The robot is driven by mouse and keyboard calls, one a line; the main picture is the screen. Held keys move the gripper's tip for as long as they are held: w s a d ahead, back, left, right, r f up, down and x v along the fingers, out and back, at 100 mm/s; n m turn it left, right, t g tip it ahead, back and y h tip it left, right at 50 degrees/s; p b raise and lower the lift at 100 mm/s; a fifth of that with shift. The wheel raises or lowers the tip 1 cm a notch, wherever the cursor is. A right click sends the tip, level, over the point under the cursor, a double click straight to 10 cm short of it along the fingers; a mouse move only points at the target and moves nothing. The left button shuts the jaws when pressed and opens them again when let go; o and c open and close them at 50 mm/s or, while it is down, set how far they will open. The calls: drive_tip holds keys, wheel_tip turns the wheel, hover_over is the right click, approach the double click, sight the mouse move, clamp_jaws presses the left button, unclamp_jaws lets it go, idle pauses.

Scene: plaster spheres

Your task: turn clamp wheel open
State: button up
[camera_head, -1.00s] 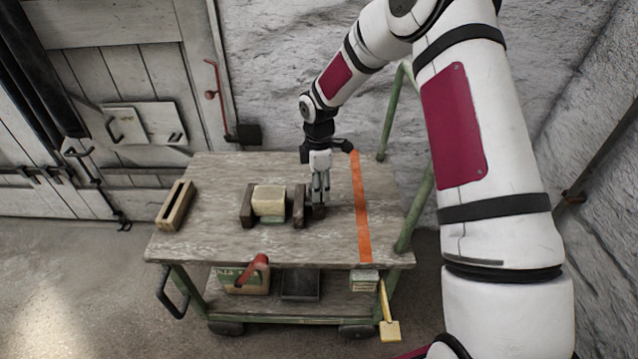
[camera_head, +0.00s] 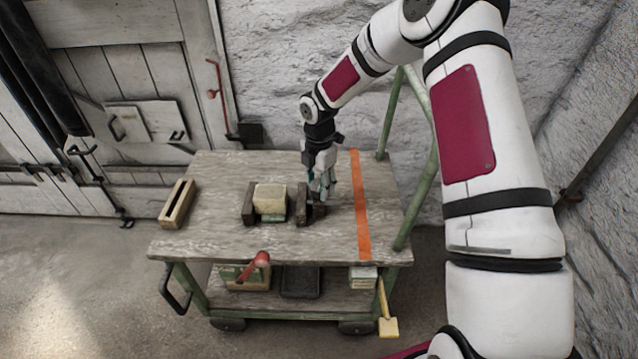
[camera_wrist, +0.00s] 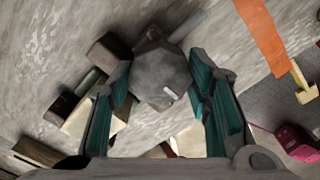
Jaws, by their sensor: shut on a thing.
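The clamp wheel (camera_wrist: 160,78) is a dark grey, many-sided knob with a small pale mark, seen in the wrist view between my teal-padded fingers. In the head view it is mostly hidden behind my gripper (camera_head: 321,192), which points down at the clamp's right end. My gripper (camera_wrist: 161,82) is shut on the wheel, one finger on each side. The clamp has a dark left jaw (camera_head: 249,204) and a dark right jaw (camera_head: 302,204). A pale block (camera_head: 270,201) sits between them; I cannot tell how tightly.
The clamp stands on a wooden cart top (camera_head: 220,238). A slotted wooden box (camera_head: 177,204) is at the left edge and an orange strip (camera_head: 360,205) runs to the right. A green frame (camera_head: 418,205) rises at the right edge. The front of the cart top is clear.

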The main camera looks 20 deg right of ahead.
sight(319, 184)
idle(0.3)
drive_tip(key=o, duration=1.2)
drive_tip(key=shift+r, duration=0.1)
wheel_tip(319, 184, up, 12)
drive_tip(key=shift+f, duration=0.1)
